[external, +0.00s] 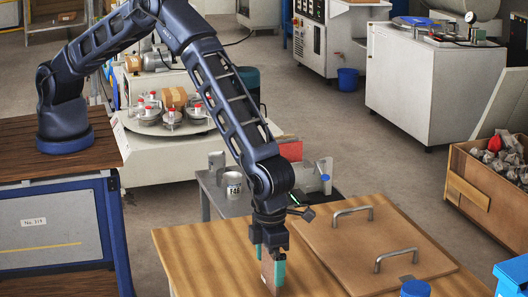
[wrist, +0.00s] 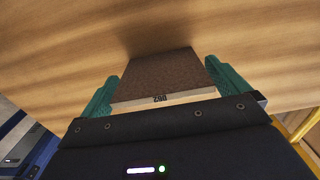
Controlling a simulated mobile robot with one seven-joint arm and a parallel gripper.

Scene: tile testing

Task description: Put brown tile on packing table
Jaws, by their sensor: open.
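The brown tile (external: 267,272) stands upright between the fingers of my gripper (external: 270,266), at the wooden table top (external: 195,252) in the external view. In the wrist view the tile (wrist: 160,76) shows its dark brown face and a pale edge with printed digits. The teal fingers of my gripper (wrist: 165,92) are open, one on each side of the tile. The tile's far end is at or very near the wood surface (wrist: 260,40); I cannot tell whether it touches.
A brown board (external: 370,250) with two metal handles lies on the table to the right of my gripper. A grey side table with a labelled can (external: 233,186) stands behind. A blue lid (external: 415,288) is at the front right. The table's left part is clear.

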